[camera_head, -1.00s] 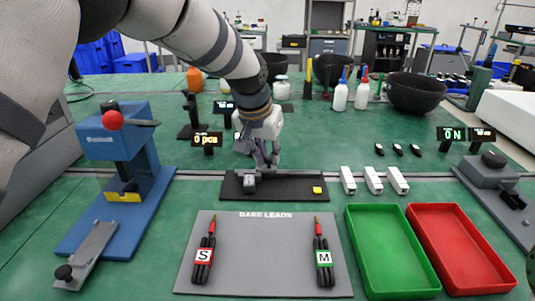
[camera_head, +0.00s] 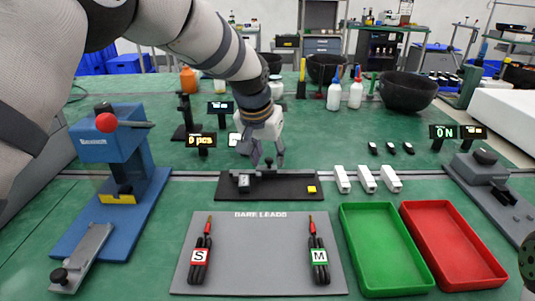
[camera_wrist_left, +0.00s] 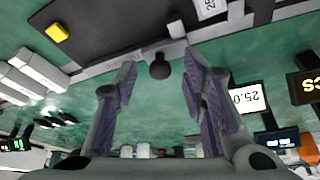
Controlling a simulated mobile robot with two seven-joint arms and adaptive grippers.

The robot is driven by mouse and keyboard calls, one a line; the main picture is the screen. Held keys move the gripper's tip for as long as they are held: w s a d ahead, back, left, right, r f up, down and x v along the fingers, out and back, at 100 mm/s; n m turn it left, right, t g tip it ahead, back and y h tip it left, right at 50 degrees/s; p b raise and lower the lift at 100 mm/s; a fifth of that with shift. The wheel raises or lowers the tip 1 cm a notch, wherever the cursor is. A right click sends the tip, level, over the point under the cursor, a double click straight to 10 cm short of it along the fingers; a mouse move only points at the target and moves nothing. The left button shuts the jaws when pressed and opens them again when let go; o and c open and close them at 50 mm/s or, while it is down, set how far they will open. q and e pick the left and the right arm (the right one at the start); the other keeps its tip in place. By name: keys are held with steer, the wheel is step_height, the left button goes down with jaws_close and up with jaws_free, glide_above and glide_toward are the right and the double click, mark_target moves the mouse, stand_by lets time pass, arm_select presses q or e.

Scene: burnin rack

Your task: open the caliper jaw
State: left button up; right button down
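The caliper is a long black fixture (camera_head: 285,190) in the middle of the table, with a small display block (camera_head: 243,183) on its left part and a yellow button (camera_head: 311,189) at its right. A small black knob (camera_head: 268,162) stands at its back edge. My left gripper (camera_head: 268,165) is above the fixture's back edge with its fingers spread apart. In the left wrist view the black knob (camera_wrist_left: 160,67) lies between the two open fingers, with clear gaps on both sides. The fixture's bar (camera_wrist_left: 110,22) fills the top.
A grey mat (camera_head: 258,265) with two cable bundles lies in front. A green tray (camera_head: 345,250) and a red tray (camera_head: 493,270) stand at the right. Several white blocks (camera_head: 367,180) sit close right of the fixture. A blue press (camera_head: 110,145) stands left.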

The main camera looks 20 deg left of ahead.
arm_select(q)
steer(key=v, duration=1.2)
